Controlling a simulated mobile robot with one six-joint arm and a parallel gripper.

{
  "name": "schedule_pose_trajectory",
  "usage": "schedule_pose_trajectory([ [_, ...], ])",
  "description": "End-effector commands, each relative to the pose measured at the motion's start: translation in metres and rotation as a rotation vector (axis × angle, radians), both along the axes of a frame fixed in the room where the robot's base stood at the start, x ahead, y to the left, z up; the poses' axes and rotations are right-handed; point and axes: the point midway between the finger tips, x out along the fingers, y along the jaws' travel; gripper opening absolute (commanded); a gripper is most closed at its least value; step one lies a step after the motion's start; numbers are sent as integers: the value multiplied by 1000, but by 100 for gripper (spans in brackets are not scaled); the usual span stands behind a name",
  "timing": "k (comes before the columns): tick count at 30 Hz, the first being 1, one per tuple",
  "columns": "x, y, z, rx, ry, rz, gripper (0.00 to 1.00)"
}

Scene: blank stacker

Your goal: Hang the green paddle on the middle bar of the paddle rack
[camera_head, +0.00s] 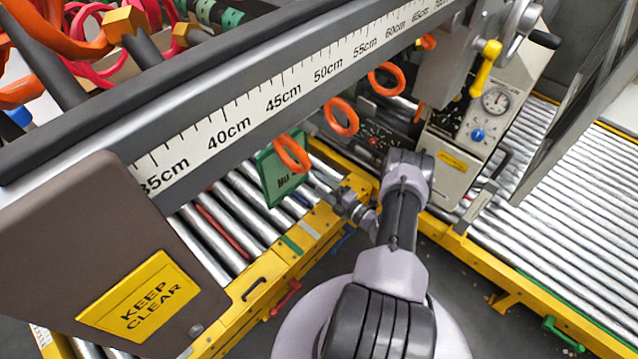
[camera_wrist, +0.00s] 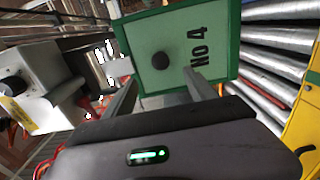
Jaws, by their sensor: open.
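The green paddle (camera_head: 279,180) is upright above the rollers in the head view, partly behind an orange ring; I cannot tell whether it hangs from it. In the wrist view the paddle (camera_wrist: 212,28) fills the upper middle, with a pale green face marked "NO 4" and a round black knob (camera_wrist: 160,61). My gripper (camera_head: 328,192) is just right of the paddle in the head view. In the wrist view my gripper (camera_wrist: 163,90) is open, its fingers below the knob and in front of the paddle's lower edge. I cannot make out the rack's middle bar.
A grey beam with a centimetre scale (camera_head: 277,97) crosses above the rollers. Orange rings (camera_head: 341,117) show below it. A brown "KEEP CLEAR" block (camera_head: 110,235) is at left. A control box with a gauge (camera_head: 480,120) stands right of my arm. Yellow-edged rollers (camera_head: 570,200) lie right.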

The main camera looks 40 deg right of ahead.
Motion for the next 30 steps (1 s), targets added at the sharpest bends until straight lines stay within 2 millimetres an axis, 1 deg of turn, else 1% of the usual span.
schedule_pose_trajectory([
  [3, 17, 3, -1, -2, 0, 4, 65],
  [18, 87, 8, -4, -2, 0, 5, 65],
  [24, 105, 9, -2, -2, 0, 2, 65],
  [30, 110, 9, 0, -1, 0, 3, 65],
])
